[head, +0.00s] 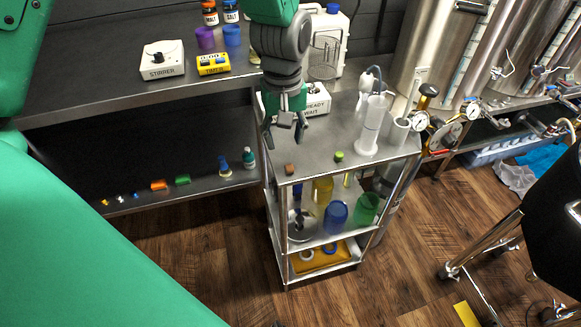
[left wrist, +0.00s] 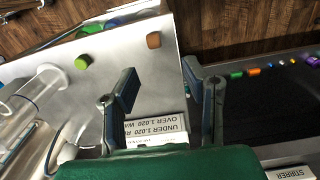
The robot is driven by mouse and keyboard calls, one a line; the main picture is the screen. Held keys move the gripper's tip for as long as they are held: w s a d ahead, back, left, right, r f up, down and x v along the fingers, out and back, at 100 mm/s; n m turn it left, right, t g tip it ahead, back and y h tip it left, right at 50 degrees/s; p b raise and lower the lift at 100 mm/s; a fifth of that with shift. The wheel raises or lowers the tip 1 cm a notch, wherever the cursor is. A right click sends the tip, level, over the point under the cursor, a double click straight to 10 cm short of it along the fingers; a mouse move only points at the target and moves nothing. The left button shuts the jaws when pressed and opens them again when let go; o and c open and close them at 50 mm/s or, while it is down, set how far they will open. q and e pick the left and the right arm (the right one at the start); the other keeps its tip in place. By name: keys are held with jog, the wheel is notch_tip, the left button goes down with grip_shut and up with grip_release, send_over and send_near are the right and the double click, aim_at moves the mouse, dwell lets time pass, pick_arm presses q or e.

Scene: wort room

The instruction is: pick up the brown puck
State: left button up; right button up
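The brown puck (head: 290,168) sits on the steel top of the cart (head: 320,152), near its front left corner. It also shows in the left wrist view (left wrist: 153,40), beyond the gap between my fingers. My left gripper (head: 285,134) is open and empty, pointing down over the left part of the cart top. In the left wrist view its two fingers (left wrist: 160,75) stand apart. The puck is apart from the fingers, nearer the cart's front edge. My right gripper is not in view.
A green puck (head: 339,156) lies to the right of the brown one. Behind are a white cylinder on a stand (head: 372,125) and a labelled white box (head: 316,100). A steel bench (head: 105,88) with a stirrer (head: 162,60) and timer (head: 213,64) adjoins at left.

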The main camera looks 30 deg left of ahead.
aim_at(291, 166)
pick_arm(q)
notch_tip(291, 166, down, 3)
jog(key=shift+a+r, duration=0.1)
jog(key=shift+d+f, duration=0.4)
jog(key=shift+d, duration=0.15)
jog(key=f, duration=0.1)
jog(key=f+b, duration=0.1)
jog(key=f, duration=0.2)
jog(key=shift+d+f, duration=0.2)
jog(key=shift+d, duration=0.15)
jog(key=shift+w+a+f, duration=0.1)
jog(key=shift+a+f, duration=0.15)
jog(key=shift+a, duration=0.3)
jog(key=shift+c, duration=0.9)
jog(key=shift+d, duration=0.4)
jog(key=c, duration=0.6)
jog(key=shift+o, duration=0.2)
jog(key=shift+d+r, duration=0.1)
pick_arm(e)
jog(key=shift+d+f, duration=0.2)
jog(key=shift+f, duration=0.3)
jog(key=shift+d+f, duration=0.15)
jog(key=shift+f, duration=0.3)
